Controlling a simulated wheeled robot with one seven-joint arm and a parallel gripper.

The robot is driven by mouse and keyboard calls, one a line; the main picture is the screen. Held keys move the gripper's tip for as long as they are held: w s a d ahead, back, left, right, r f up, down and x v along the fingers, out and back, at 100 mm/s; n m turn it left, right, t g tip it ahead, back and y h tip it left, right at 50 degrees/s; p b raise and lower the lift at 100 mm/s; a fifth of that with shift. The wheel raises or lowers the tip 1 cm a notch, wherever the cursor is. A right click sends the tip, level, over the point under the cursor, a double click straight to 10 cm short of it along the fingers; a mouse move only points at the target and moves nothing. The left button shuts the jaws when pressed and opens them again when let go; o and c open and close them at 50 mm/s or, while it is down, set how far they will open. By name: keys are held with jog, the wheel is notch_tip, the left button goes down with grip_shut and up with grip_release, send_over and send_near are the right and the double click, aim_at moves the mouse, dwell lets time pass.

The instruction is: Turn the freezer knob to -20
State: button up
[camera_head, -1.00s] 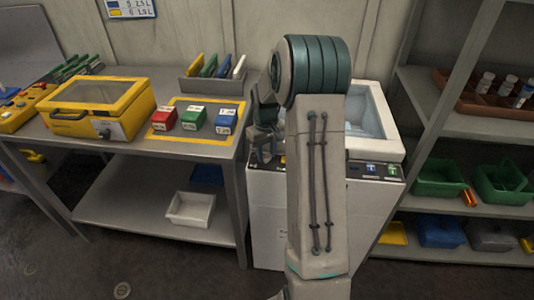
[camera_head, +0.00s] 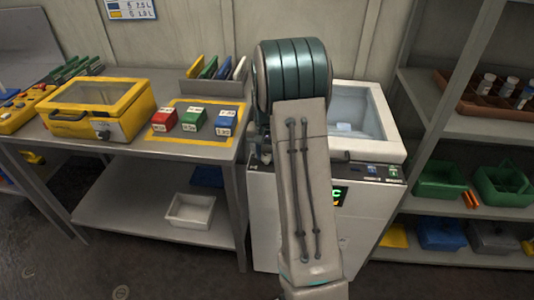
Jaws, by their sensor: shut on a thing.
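The white freezer (camera_head: 375,215) stands right of the bench, with a framed glass lid (camera_head: 355,110) on top. Its dark control strip (camera_head: 375,171) runs along the front top edge, with small blue and green labels at the right end. A lit display (camera_head: 340,196) with green and yellow characters shows partly beside my arm. My arm covers the middle of the strip and hides the freezer knob. Only a dark sliver of my gripper (camera_head: 262,146) shows left of my arm, at the strip's left end. It is shut at the knob; its fingertips and the dial reading are hidden.
The grey bench (camera_head: 90,150) at left holds a yellow case (camera_head: 100,108), a yellow-edged mat (camera_head: 235,112) with red, green and blue boxes, and a file rack (camera_head: 205,86). Shelves (camera_head: 455,125) with bins stand close right of the freezer.

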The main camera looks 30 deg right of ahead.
dwell(0.4)
jog(key=o, duration=0.7)
notch_tip(320, 180, up, 14)
jog(key=shift+f, duration=0.1)
dwell(0.4)
